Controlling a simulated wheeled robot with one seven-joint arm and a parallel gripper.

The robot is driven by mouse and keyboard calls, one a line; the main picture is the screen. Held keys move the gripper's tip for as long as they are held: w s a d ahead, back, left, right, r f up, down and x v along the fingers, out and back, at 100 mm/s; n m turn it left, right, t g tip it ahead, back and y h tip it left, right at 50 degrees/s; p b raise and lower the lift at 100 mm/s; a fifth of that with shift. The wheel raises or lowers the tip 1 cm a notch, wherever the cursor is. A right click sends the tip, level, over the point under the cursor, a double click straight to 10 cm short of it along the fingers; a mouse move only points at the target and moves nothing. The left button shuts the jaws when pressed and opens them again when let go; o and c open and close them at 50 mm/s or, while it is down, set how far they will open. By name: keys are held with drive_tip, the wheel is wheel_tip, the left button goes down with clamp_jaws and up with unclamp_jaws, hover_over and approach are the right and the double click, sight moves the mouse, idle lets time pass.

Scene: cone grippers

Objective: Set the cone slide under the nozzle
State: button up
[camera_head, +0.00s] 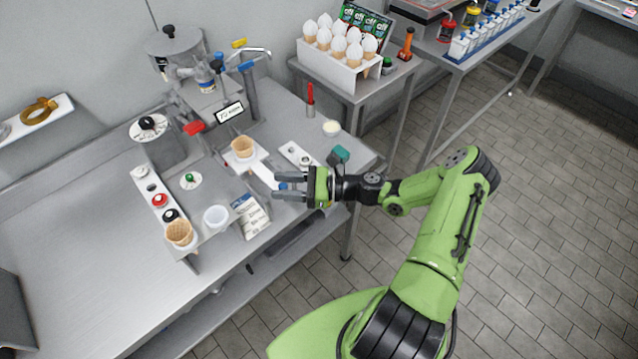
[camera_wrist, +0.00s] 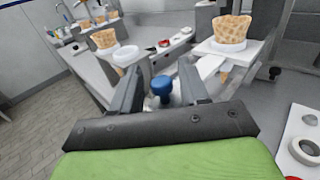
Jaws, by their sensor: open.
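The white cone slide (camera_head: 258,158) carries a waffle cone (camera_head: 242,147) in front of the steel machine (camera_head: 205,95). In the wrist view the slide (camera_wrist: 250,52) and its upright cone (camera_wrist: 231,29) are at the upper right. A blue knob (camera_wrist: 162,86) shows between my fingers in the wrist view; I cannot tell whether it touches them or is fixed to the slide. My gripper (camera_head: 277,186) is open, just right of and nearer than the slide; its fingers also show in the wrist view (camera_wrist: 160,72). I cannot pick out the nozzle clearly.
A second waffle cone (camera_head: 180,232), a white cup (camera_head: 216,217) and a printed packet (camera_head: 251,215) stand at the counter's front edge. A white strip with round knobs (camera_head: 157,198) lies left. A white plate (camera_head: 297,155) is right of the slide. The left counter is clear.

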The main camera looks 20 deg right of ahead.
drive_tip(key=b+v, duration=0.1)
drive_tip(key=v, duration=1.4)
drive_tip(key=shift+d, duration=0.15)
